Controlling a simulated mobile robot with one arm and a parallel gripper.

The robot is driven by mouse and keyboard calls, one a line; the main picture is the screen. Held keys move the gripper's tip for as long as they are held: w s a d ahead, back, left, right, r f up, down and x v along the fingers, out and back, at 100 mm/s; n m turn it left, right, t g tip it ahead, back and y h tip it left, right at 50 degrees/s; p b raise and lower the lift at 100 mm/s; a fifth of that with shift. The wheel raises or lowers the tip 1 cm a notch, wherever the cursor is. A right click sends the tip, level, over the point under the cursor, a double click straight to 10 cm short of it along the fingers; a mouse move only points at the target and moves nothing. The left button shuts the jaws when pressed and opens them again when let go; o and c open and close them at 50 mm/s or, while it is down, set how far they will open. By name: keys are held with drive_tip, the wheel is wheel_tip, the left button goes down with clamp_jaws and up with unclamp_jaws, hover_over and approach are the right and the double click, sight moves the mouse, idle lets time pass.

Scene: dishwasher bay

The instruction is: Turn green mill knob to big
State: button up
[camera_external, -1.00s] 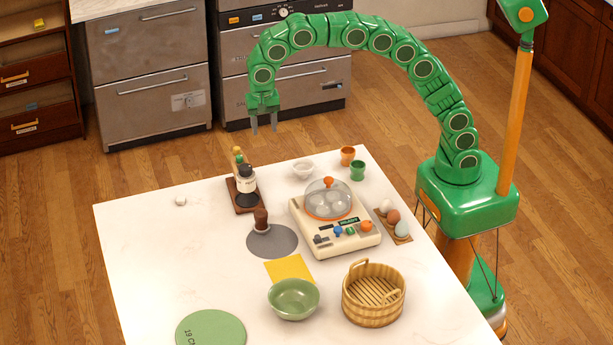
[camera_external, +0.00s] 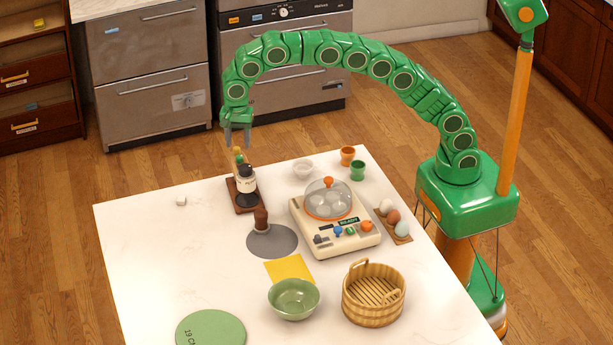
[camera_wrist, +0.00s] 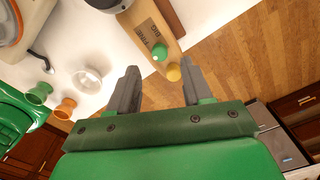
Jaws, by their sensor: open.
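The mill (camera_external: 245,184) stands on a dark wooden base near the far edge of the white table. In the wrist view its wooden plate (camera_wrist: 148,30) carries small dark lettering that seems to include BIG. My gripper (camera_external: 237,143) is above the mill's knob end, fingers pointing down. In the wrist view my gripper (camera_wrist: 160,68) is open and empty, its fingers on either side of the knobs' line of sight. I cannot tell the knob's setting.
An egg cooker (camera_external: 335,222), a white bowl (camera_external: 303,169), orange (camera_external: 347,155) and green (camera_external: 357,170) cups stand right of the mill. A brown-handled tool (camera_external: 261,220) stands on a grey disc (camera_external: 285,241) in front. The table's left part is mostly clear.

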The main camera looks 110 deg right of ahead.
sight(241, 156)
wheel_tip(241, 156, down, 5)
drive_tip(key=shift+f, duration=0.15)
clamp_jaws()
idle(0.4)
